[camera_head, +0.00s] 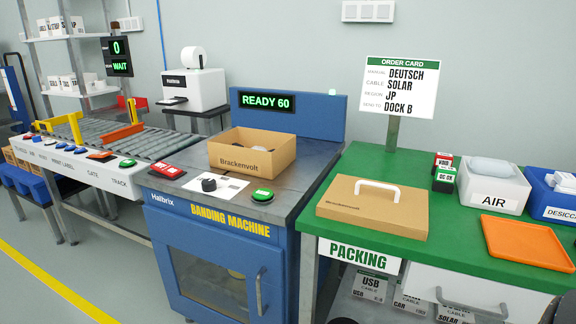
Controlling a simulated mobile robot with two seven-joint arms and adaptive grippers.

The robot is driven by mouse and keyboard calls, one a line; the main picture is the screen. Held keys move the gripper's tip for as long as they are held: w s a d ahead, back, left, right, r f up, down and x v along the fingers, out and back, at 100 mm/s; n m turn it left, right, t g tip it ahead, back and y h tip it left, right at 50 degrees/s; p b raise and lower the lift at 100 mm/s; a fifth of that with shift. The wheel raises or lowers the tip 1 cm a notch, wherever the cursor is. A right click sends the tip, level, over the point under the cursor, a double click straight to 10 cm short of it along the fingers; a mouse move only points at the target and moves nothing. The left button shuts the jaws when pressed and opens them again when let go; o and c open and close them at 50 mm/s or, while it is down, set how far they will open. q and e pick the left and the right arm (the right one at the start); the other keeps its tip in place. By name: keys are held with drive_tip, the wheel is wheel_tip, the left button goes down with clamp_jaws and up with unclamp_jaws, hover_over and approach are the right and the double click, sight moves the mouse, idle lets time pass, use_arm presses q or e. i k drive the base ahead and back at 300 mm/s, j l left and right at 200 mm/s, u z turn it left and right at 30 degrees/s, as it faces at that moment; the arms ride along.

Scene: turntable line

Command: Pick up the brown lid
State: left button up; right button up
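The brown lid (340,207) lies flat on the green packing table (470,250), near its front left edge. It is a shallow cardboard lid with a white arched handle (377,187) on top and "Brackenvolt" printed on its front. The open brown Brackenvolt box (252,153) stands on the banding machine to the left, with something dark inside that I cannot make out. Neither gripper shows clearly. Dark shapes at the bottom edge and bottom right corner are too cut off to identify.
An orange tray (528,242) lies right of the lid. The order card (400,86) stands on a post behind the lid. Green table is bare around the lid.

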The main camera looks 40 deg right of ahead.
sight(397, 210)
drive_tip(key=z, duration=1.65)
